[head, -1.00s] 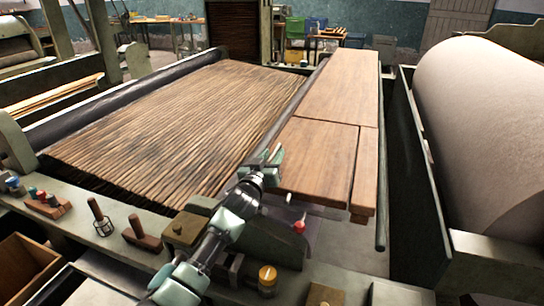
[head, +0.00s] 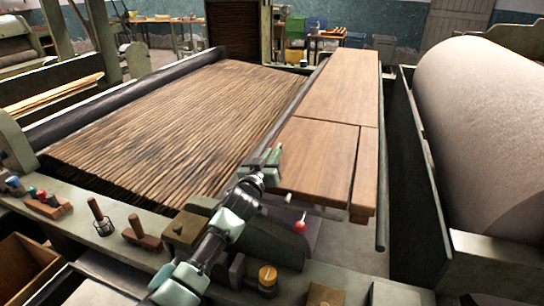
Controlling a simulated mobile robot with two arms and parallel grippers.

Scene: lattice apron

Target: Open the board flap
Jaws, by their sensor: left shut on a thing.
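The board flap (head: 317,160) is a brown wooden panel at the near end of the long board table. It lies about level with the boards around it, with dark seams at its far and right sides. My left gripper (head: 268,162) is at the flap's left edge, near its front corner, and is shut on that edge. The jaws hide the exact contact. My right gripper is not in view.
The longer boards (head: 340,85) run on behind the flap, and a narrow board (head: 364,170) lies to its right. A slatted lattice apron (head: 180,125) fills the left. A red-knobbed lever (head: 300,226) stands in front. A big pale roller (head: 490,130) is at right.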

